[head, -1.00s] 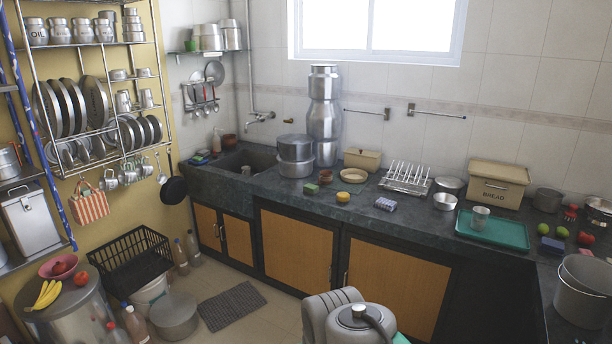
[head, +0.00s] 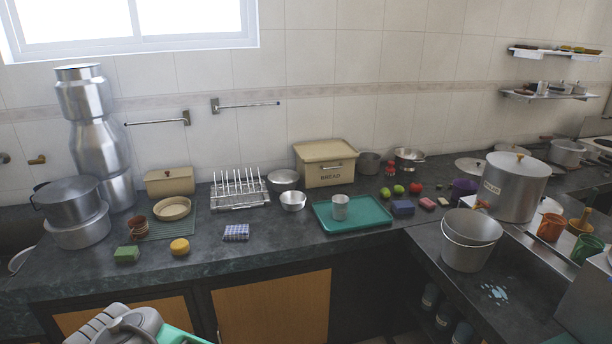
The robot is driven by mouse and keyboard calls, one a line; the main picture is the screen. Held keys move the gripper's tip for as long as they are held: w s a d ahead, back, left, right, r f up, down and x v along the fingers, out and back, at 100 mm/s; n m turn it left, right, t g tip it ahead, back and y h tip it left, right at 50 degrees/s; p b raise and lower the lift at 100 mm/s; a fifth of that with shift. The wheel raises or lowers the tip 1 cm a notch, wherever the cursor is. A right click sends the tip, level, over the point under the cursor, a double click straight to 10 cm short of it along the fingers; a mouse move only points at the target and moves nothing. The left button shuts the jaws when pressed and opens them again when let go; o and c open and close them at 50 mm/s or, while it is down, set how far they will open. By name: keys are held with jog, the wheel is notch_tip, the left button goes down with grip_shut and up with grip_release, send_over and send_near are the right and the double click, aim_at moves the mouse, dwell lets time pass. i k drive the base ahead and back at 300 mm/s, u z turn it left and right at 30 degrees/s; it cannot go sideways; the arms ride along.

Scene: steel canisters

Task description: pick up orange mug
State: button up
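The orange mug (head: 551,227) stands upright on the right-hand counter, at the right of the head view. A green mug (head: 586,249) stands close to its right and nearer to me. A brass-coloured object with a knobbed top (head: 581,222) stands just behind the two mugs. My gripper is not in view; only a grey and teal part of my arm shows at the bottom left, far from the mug.
A large steel canister (head: 513,186) stands behind and left of the mug. A steel bucket (head: 470,241) stands further left, near the counter corner. A metal box (head: 590,303) is at the lower right edge. A teal tray (head: 375,219) with a steel cup lies on the back counter.

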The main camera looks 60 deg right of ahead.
aim_at(552, 224)
jog(key=z, duration=2.2)
jog(key=i, duration=1.5)
jog(key=z, duration=1.9)
jog(key=i, duration=0.5)
jog(key=z, duration=0.1)
